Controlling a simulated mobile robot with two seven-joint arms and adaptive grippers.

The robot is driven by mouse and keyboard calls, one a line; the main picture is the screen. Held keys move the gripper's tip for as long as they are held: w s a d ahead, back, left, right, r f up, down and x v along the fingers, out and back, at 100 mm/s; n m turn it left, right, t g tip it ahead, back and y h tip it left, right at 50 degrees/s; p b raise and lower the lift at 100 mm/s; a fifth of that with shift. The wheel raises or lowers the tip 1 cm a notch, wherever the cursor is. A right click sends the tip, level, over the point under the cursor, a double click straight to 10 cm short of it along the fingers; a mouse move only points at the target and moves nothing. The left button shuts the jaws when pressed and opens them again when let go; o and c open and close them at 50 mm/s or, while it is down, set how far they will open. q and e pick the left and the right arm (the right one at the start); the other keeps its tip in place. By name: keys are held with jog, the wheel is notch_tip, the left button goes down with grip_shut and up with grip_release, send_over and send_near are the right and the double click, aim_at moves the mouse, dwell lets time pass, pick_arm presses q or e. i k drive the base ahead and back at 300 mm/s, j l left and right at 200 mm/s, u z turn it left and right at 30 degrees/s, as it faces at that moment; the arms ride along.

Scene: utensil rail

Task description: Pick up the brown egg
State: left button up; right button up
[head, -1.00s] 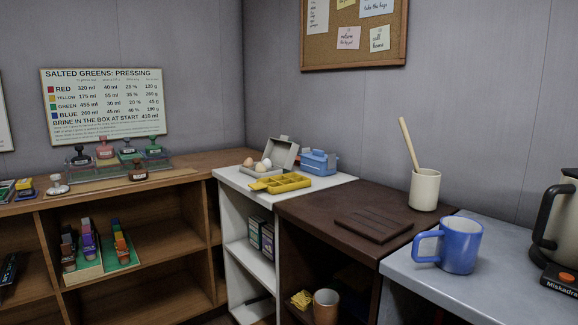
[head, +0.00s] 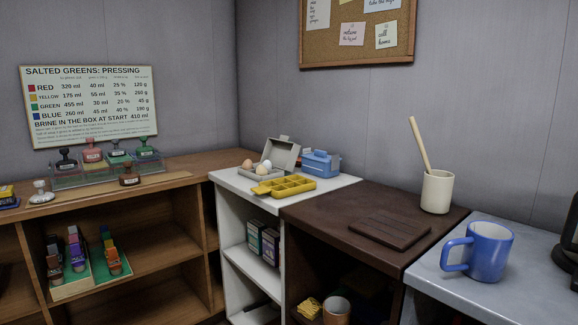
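The brown egg (head: 247,163) sits in the left part of an open grey egg carton (head: 285,153) on the white shelf unit's top. One or more white eggs (head: 264,167) sit to its right in the same carton. The carton's lid stands up at the back. The eggs are small in this view, and their lower parts are hidden by the carton. Neither of my grippers is in view.
A yellow compartment tray (head: 285,186) lies just in front of the carton, and a blue box (head: 320,163) stands to its right. The white top (head: 232,180) is bare at its front left. A dark brown counter (head: 330,212) adjoins at right, with a flat dark board (head: 390,230) and a cream crock (head: 437,192).

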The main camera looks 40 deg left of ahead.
aim_at(247, 165)
jog(key=j+z, duration=0.2)
jog(key=j, duration=0.15)
jog(key=k+j+z, duration=0.25)
jog(key=j+z, duration=0.2)
jog(key=j, duration=0.25)
jog(key=k+j, duration=0.15)
jog(key=j, duration=0.2)
jog(key=k+j+z, duration=0.15)
jog(key=j, duration=0.2)
jog(key=k+j, duration=0.2)
jog(key=j, duration=0.15)
